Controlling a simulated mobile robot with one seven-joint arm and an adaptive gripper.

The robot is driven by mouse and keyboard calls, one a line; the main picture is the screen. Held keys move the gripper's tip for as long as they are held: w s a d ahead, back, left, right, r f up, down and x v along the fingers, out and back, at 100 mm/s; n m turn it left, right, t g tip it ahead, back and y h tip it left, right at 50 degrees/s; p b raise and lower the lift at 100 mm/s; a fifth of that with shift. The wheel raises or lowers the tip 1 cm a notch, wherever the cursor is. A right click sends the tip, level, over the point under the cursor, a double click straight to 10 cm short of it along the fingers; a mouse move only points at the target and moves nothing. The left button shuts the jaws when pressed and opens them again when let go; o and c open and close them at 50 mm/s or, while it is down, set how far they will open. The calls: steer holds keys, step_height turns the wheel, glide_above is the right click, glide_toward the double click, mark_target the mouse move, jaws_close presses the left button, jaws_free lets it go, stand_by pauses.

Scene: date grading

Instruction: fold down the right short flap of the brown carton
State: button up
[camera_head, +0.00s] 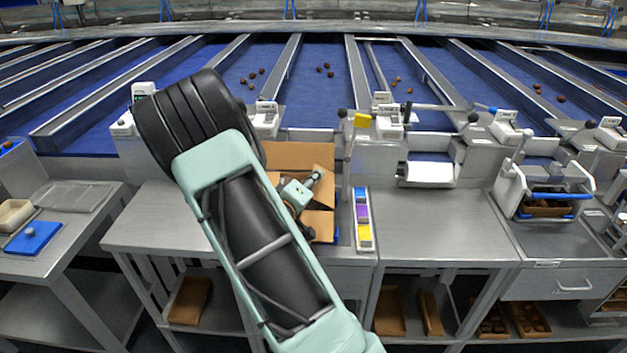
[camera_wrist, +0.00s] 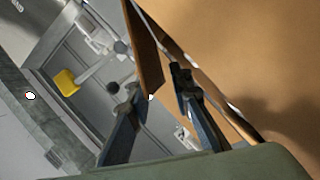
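The brown carton (camera_head: 300,155) stands on the steel bench in the head view, partly hidden behind my arm. A tall rear panel and a front flap (camera_head: 318,222) show. My gripper (camera_head: 316,176) is over the carton's right side. In the wrist view its two fingers (camera_wrist: 157,82) are apart. A narrow brown flap (camera_wrist: 148,50), seen nearly edge-on, reaches down between the fingertips; I cannot tell whether either finger touches it. A broad brown carton panel (camera_wrist: 240,50) fills the right of that view, with my gripper's shadow on it.
A rack of blue, purple and yellow blocks (camera_head: 363,220) stands just right of the carton. A lever with a yellow tag (camera_head: 362,120) rises behind it; the tag also shows in the wrist view (camera_wrist: 66,82). The steel bench (camera_head: 430,220) farther right is clear.

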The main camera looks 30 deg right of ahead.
steer(key=v, duration=1.1)
steer(key=shift+s+a+r, duration=0.1)
steer(key=shift+s+a, duration=0.1)
steer(key=shift+a, duration=0.2)
